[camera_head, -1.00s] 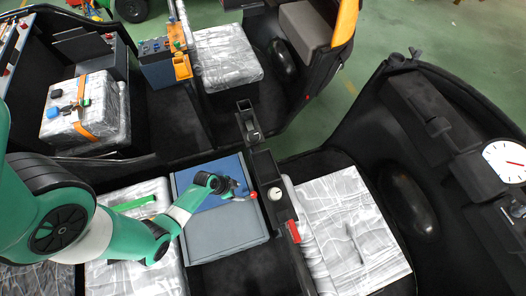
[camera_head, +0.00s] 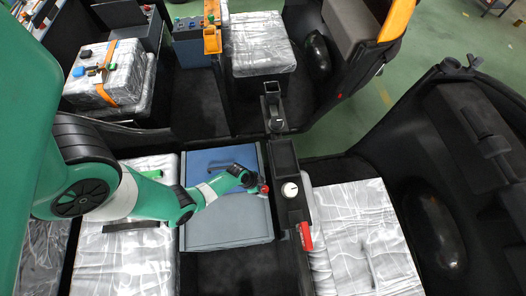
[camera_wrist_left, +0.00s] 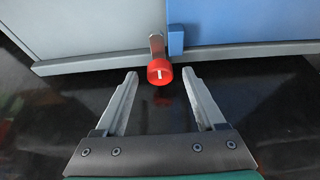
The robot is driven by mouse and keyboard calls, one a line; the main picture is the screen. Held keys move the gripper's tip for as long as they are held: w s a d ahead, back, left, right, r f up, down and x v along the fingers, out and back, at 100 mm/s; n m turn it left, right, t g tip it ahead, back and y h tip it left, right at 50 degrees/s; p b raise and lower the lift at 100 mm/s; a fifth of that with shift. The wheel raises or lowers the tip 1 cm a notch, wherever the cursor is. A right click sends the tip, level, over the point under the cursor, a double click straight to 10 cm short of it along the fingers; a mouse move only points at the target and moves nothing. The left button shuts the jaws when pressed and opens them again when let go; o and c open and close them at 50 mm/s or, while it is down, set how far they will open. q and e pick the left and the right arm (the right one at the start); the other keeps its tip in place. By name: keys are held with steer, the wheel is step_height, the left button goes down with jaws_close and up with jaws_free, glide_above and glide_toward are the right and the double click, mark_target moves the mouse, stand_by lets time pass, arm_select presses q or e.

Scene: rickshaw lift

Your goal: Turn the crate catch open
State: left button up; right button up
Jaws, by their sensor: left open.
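The crate (camera_head: 228,226) is a blue-grey box between the seats, with a blue upper part and a grey lower part. Its catch (camera_wrist_left: 159,70) is a red round knob with a white mark, at the crate's edge where the grey and blue parts meet. In the head view the red catch (camera_head: 265,189) shows small at the crate's right edge. My left gripper (camera_head: 258,186) is at that edge. In the left wrist view its open fingers (camera_wrist_left: 160,80) stand on either side of the knob, with gaps on both sides. My right gripper is out of view.
A dark console with a white round knob (camera_head: 290,190) and a red handle (camera_head: 306,236) runs just right of the crate. A wrapped block with an orange strap (camera_head: 105,72) stands at the upper left.

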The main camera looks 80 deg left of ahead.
arm_select(q)
steer(key=shift+f, duration=0.1)
jaws_close()
stand_by(0.3)
steer(key=shift+d+n, duration=0.1)
steer(key=shift+n, duration=0.3)
steer(key=shift+d+n+y+p, duration=0.1)
steer(key=shift+n+y+p, duration=0.4)
steer(key=shift+n, duration=0.4)
steer(key=n+y, duration=0.1)
steer(key=n, duration=0.1)
steer(key=shift+w+d+n, duration=0.1)
steer(key=shift+n, duration=0.2)
steer(key=n+g+y, duration=0.1)
steer(key=n, duration=0.2)
steer(key=shift+w+d+f+n+b, duration=0.1)
steer(key=shift+n+b, duration=0.25)
steer(key=shift+n, duration=0.05)
steer(key=shift+w+d+n+g+y+b, duration=0.1)
steer(key=shift+n+g+y+b, duration=0.3)
steer(key=shift+n, duration=0.7)
steer(key=shift+n+g+y+b, duration=0.3)
steer(key=shift+n+b, duration=0.05)
steer(key=shift+n, duration=0.75)
